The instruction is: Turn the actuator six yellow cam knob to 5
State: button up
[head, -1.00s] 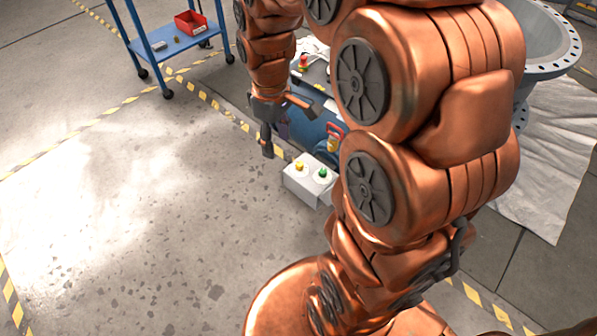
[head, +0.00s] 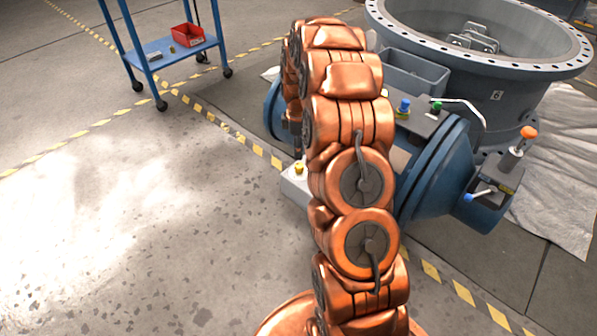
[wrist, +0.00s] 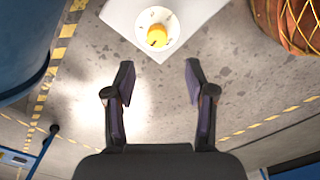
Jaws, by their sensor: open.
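A yellow knob (head: 298,167) sits on top of a pale box (head: 294,189) beside the blue valve. In the wrist view the yellow knob (wrist: 157,36) stands on a round white dial with small dark marks, too small to read. The dial is on the box's corner (wrist: 118,14). My gripper (wrist: 159,80) is open and empty in the wrist view, with its fingertips apart and short of the knob in the picture. The knob lies centred between the finger lines.
The blue valve (head: 432,178) has blue and green knobs on top and an orange-knobbed lever (head: 527,133) at right. A large grey flanged body (head: 500,88) marked 6 stands behind. A blue cart (head: 170,47) with a red bin is at back left. The left floor is clear.

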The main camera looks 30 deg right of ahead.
aim_at(299, 165)
jog(key=shift+w+d+f, duration=0.1)
jog(key=shift+d+f, duration=0.1)
jog(key=shift+f, duration=0.4)
notch_tip(299, 165, down, 7)
jog(key=shift+f+b, duration=0.15)
jog(key=shift+b, duration=0.75)
grip_shut()
